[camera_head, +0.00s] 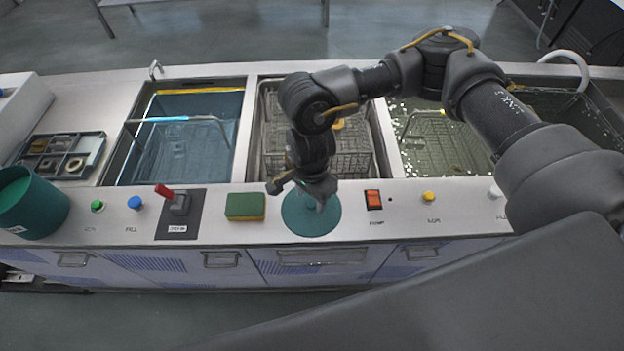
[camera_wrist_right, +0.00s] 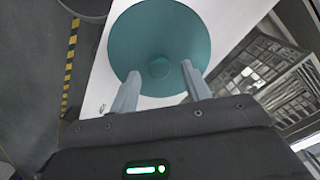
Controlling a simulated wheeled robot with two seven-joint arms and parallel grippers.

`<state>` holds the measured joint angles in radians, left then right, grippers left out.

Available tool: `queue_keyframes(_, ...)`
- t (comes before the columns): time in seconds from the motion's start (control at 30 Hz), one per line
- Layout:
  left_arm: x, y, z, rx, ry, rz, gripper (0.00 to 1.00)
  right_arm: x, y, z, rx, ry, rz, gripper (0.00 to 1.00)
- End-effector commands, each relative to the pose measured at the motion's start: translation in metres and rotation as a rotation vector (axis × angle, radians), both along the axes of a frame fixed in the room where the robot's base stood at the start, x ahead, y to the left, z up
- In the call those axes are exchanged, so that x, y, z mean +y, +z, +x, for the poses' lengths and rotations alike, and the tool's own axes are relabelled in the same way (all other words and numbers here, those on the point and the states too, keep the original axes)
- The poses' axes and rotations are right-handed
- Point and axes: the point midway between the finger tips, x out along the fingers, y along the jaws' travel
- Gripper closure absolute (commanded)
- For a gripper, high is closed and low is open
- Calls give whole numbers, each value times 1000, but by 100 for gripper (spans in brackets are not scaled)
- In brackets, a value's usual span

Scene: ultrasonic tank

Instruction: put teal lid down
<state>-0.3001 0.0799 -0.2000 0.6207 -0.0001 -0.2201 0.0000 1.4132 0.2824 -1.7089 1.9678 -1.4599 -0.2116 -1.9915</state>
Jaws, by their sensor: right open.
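The teal lid (camera_head: 311,222) lies flat on the light front ledge of the counter, between the green and yellow sponge and the orange switch. In the right wrist view the round lid (camera_wrist_right: 150,30) shows its small centre knob (camera_wrist_right: 159,68). My right gripper (camera_head: 318,203) is directly above the lid. Its two fingers are open, one on either side of the knob in the right wrist view (camera_wrist_right: 159,84), with gaps beside it. The gripper hides part of the lid in the head view. My left gripper is not in view.
A sponge (camera_head: 245,206) lies left of the lid. An orange switch (camera_head: 373,199) is on its right. Behind is a sink with a wire basket (camera_head: 352,148). A red lever (camera_head: 164,191), a teal pot (camera_head: 30,204) and a divided tray (camera_head: 84,150) are farther left.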

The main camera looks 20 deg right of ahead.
Motion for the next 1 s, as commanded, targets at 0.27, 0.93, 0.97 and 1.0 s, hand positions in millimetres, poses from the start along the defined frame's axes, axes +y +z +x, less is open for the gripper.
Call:
queue_keyframes(0.27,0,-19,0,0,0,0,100,0,57,1,-6,4,-1,52)
queue_keyframes(0.93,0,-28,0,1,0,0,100,0,106,-1,1,1,-2,52)
queue_keyframes(0.97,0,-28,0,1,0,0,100,0,106,-1,1,1,-2,52)
queue_keyframes(1.0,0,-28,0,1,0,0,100,0,106,-1,1,1,-2,52)
